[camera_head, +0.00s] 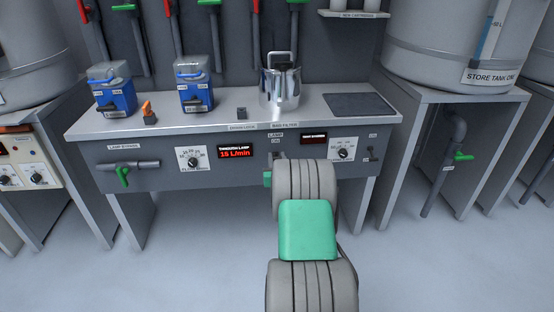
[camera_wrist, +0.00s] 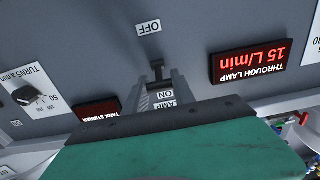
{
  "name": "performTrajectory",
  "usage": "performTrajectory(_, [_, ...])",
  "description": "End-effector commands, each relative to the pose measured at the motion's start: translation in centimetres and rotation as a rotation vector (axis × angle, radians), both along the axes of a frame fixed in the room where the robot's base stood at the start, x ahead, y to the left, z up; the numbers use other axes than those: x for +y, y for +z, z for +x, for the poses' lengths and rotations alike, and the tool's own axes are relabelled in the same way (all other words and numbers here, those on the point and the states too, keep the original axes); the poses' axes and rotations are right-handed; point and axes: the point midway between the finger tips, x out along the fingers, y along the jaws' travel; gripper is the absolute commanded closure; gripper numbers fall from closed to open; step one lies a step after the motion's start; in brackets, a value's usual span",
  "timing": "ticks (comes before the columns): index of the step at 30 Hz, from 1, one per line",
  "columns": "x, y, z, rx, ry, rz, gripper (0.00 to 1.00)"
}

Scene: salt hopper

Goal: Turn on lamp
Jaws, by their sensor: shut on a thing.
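The lamp switch (camera_wrist: 157,68) is a small dark lever on the grey front panel of the bench. The wrist view shows it upside down, between an OFF label and the ON and LAMP labels. My gripper (camera_wrist: 161,84) is at the lever, its grey fingers shut on it. The fingers partly cover the ON and LAMP labels. Which way the lever is tilted is hard to tell. In the head view my arm hides most of the gripper, and the LAMP label (camera_head: 276,135) shows just above it.
A red display (camera_head: 235,152) reads 15 L/min, left of the switch. A dial (camera_head: 343,150) and a tank stirrer display are to its right. Blue units (camera_head: 115,97) and a metal pot (camera_head: 279,88) stand on the bench top (camera_head: 220,115). The floor in front is clear.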

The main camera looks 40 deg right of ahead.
Motion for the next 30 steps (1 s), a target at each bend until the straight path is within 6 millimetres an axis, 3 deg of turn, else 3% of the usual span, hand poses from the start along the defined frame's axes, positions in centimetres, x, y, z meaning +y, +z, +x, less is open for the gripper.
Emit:
performTrajectory(10, [-0.1, 1.2, 0.2, 0.062, 0.001, 0.04, 1.0])
performTrajectory(22, [-0.2, 0.8, 0.3, 0.119, 0.0, 0.08, 1.0])
performTrajectory(23, [-0.2, 0.8, 0.3, 0.119, 0.0, 0.08, 0.67])
performTrajectory(30, [-0.2, 0.7, 0.2, 0.119, 0.0, 0.081, 0.47])
